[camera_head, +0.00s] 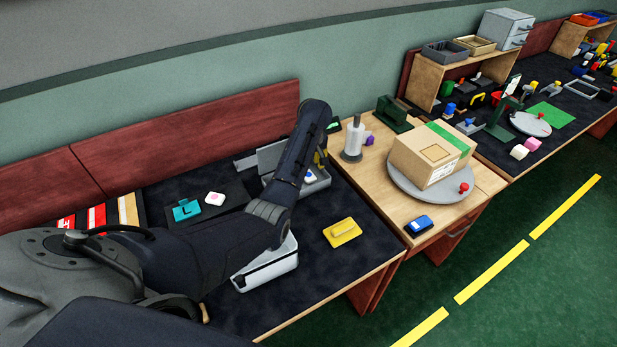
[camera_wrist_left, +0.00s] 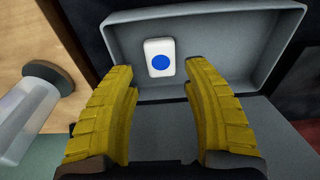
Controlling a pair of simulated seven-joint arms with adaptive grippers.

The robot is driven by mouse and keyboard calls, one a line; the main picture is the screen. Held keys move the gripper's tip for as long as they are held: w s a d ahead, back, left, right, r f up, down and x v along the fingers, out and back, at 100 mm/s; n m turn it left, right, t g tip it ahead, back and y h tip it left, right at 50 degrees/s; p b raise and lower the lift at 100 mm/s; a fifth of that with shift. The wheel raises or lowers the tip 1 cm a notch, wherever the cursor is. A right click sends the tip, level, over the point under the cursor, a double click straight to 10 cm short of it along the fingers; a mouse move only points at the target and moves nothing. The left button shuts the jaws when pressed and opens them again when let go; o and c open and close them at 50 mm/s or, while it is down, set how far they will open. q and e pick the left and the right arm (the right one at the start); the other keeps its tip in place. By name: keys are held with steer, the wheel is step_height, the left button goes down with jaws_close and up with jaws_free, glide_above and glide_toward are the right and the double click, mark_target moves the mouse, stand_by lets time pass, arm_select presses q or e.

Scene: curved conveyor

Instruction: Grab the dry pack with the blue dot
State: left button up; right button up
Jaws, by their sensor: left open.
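The dry pack with the blue dot (camera_wrist_left: 159,58) is a small white rounded block. It lies in a grey open box (camera_wrist_left: 215,28), and it also shows in the head view (camera_head: 309,177). My left gripper (camera_wrist_left: 158,80) is open above the box, its two yellow curved fingers spread apart. In the wrist view the pack appears beyond the fingertips, between them, with nothing held. In the head view the left gripper (camera_head: 321,159) is small and partly hidden by my arm.
A white pack with a pink dot (camera_head: 214,198) lies on a dark mat near a teal block (camera_head: 186,210). A yellow block (camera_head: 342,232) and a white case (camera_head: 265,266) are nearer. A grey-white bottle-like object (camera_head: 354,140) stands right of the box on the wooden table.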

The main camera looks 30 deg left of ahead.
mark_target(308, 175)
arm_select(q)
steer(key=shift+a+f, duration=0.15)
steer(key=shift+f, duration=1.05)
steer(key=shift+a+f, duration=0.1)
steer(key=shift+f, duration=1.1)
steer(key=c, duration=0.7)
